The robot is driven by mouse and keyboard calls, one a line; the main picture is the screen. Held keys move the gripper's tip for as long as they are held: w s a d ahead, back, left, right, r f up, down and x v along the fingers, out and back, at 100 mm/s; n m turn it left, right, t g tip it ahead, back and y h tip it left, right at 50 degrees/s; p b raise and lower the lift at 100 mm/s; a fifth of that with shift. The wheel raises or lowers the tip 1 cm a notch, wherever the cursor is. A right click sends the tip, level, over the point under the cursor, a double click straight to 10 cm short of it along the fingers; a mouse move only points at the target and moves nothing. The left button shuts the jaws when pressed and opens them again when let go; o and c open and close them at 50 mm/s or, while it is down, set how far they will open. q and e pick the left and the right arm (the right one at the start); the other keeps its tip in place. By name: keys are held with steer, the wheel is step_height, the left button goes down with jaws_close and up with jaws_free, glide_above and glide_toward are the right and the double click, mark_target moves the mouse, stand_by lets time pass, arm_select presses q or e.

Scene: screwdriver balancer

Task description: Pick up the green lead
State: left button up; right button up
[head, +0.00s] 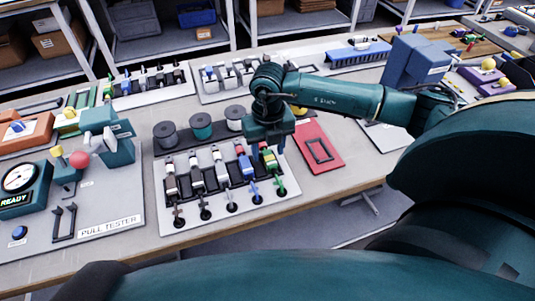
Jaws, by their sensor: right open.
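The green lead (270,161) is at the right end of a row of leads on a black rack set on a pale board. Its upper end shows green with yellowish and white parts, and a green piece (280,190) shows below it near the board's front. My right gripper (268,149) points down over the upper end of the green lead, with its jaws open. The gripper partly covers that end, and I cannot tell whether the fingers touch it. My left gripper is not in view.
Several spools (201,127) stand behind the rack. A red tray (318,147) lies to the right. A pull tester (108,228) stands at left.

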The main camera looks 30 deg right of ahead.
steer(key=shift+f, duration=0.55)
steer(key=c, duration=1)
